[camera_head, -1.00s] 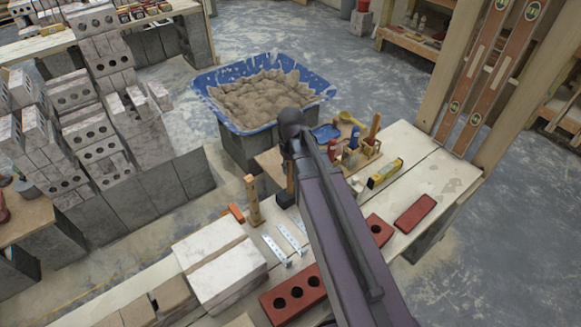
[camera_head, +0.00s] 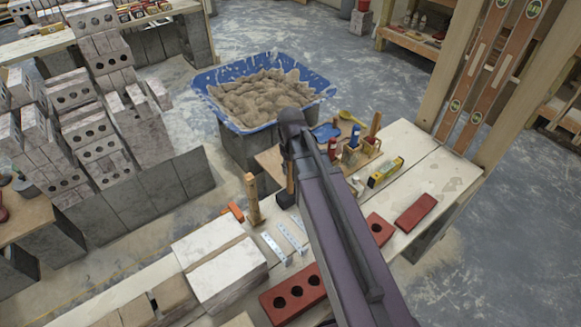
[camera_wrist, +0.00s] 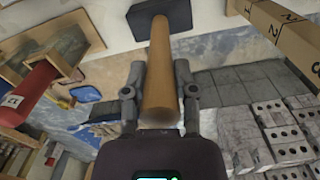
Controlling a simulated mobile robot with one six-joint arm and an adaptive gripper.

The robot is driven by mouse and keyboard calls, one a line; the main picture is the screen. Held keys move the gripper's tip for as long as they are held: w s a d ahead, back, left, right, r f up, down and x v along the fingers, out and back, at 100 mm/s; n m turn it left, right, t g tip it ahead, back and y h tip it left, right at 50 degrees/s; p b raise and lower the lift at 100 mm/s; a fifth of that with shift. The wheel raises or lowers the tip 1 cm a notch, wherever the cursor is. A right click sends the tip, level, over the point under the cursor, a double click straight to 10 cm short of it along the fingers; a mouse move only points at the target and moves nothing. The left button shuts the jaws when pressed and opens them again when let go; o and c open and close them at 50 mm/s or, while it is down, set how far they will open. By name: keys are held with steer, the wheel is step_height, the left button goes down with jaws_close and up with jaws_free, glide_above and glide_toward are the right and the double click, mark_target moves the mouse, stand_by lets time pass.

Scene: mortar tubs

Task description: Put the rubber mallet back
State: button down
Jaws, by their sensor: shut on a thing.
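The rubber mallet has a wooden handle (camera_wrist: 159,75) and a black head (camera_wrist: 160,15). In the wrist view my gripper (camera_wrist: 158,88) has a finger on each side of the handle and is shut on it. In the head view the black head (camera_head: 286,198) shows low at the bench, below a short piece of handle, so the mallet is upright with its head down. I cannot tell whether the head touches the bench top. My arm hides the gripper in the head view.
Beside the mallet stand a marked wooden post (camera_head: 253,199) and metal strips (camera_head: 291,237). A wooden tool rack (camera_head: 366,158), yellow level (camera_head: 385,172) and red bricks (camera_head: 415,213) are to the right. Pale blocks (camera_head: 219,262) stand at front left; a blue mortar tub (camera_head: 206,81) is behind.

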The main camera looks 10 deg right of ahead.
steer(key=shift+f, duration=0.1)
steer(key=shift+c, duration=1.7)
jaws_free()
step_height(320, 180, up, 7)
steer(key=p, duration=0.7)
steer(key=shift+r, duration=0.2)
steer(key=w+r+p, duration=0.3)
steer(key=w, duration=0.6)
steer(key=w+r+p, duration=0.3)
steer(key=w, duration=0.6)
steer(key=w+r+p, duration=0.3)
steer(key=w, duration=0.6)
steer(key=shift+w+r+p, duration=0.25)
steer(key=shift+w+p, duration=0.15)
steer(key=s+m, duration=0.2)
steer(key=s, duration=3.4)
steer(key=shift+w, duration=0.1)
